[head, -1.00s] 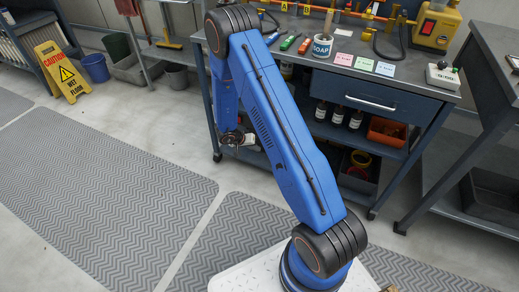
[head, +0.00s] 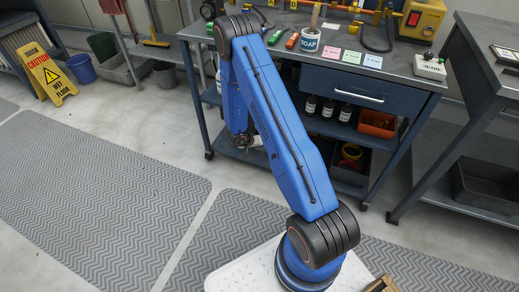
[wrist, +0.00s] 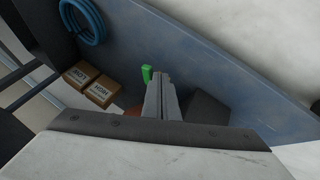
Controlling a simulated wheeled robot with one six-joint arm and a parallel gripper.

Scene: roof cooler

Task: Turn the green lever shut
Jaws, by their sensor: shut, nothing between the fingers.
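A small bright green piece (wrist: 147,73), which looks like the green lever, shows in the wrist view against a blue-grey panel. My gripper (wrist: 160,80) is shut and empty, with its fingers together just right of the green piece in the picture. I cannot tell whether they touch it, and the fingers may hide part of it. In the head view my arm hangs down in front of the left part of the workbench. I cannot make out the lever there.
The wrist view shows a blue hose coil (wrist: 83,20) and cardboard boxes (wrist: 101,90). In the head view, the workbench (head: 400,72) carries tools and a SOAP pot (head: 310,40). A yellow wet-floor sign (head: 50,76) stands at left. The matted floor between is clear.

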